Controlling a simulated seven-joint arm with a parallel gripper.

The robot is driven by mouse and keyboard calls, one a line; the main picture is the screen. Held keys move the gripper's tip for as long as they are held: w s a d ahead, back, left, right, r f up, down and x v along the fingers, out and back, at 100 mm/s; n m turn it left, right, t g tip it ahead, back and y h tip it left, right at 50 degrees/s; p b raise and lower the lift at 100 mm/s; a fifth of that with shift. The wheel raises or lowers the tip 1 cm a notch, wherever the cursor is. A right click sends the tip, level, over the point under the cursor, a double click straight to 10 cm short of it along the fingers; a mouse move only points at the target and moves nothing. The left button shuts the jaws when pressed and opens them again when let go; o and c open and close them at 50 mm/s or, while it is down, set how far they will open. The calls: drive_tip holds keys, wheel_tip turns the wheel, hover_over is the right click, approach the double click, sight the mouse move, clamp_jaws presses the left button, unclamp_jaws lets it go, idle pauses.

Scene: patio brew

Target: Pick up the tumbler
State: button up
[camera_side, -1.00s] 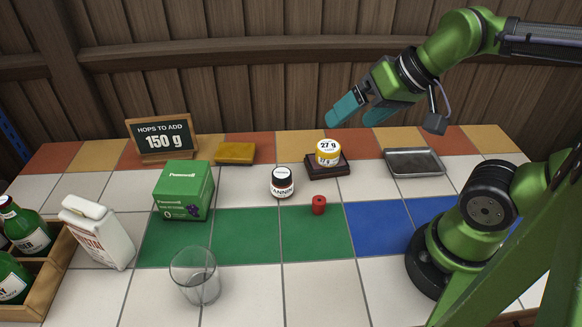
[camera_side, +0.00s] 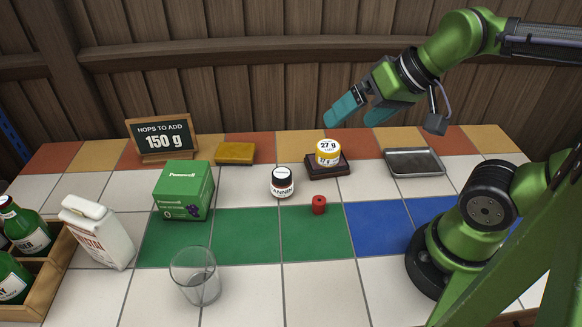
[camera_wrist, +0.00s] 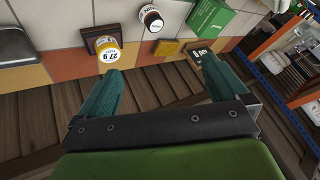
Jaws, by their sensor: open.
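The tumbler (camera_side: 196,277) is a clear, empty glass standing upright on white tiles at the front of the table in the side view. I do not make it out in the wrist view. My gripper (camera_side: 361,112) is open and empty, raised above the back of the table, far behind and to the right of the tumbler. Its two teal fingers stand wide apart in the wrist view (camera_wrist: 160,85), with nothing between them.
A green box (camera_side: 183,191), dark jar (camera_side: 282,182), red cap (camera_side: 319,205), yellow-labelled jar (camera_side: 328,152) on a dark stand, metal tray (camera_side: 413,162), sponge (camera_side: 235,153) and sign (camera_side: 163,138) stand behind. A white carton (camera_side: 97,232) and bottle crate (camera_side: 60,262) are left.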

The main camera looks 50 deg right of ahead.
drive_tip(key=w+a+f+n+g, duration=0.25)
drive_tip(key=a+n, duration=0.35)
drive_tip(key=a, duration=0.7)
drive_tip(key=w+a+f+n+g, duration=0.15)
drive_tip(key=a+f+n, duration=0.3)
drive_tip(key=a, duration=0.85)
hover_over(195, 271)
drive_tip(key=s, duration=0.5)
wheel_tip(195, 271, down, 8)
drive_tip(key=shift+n+y, duration=0.4)
drive_tip(key=shift+n, duration=0.05)
drive_tip(key=shift+d+x, duration=0.2)
drive_tip(key=shift+x, duration=2.8)
drive_tip(key=shift+w, duration=0.1)
drive_tip(key=shift+c, duration=0.3)
drive_tip(key=c, duration=1)
drive_tip(key=shift+o, duration=0.2)
drive_tip(key=shift+r, duration=0.1)
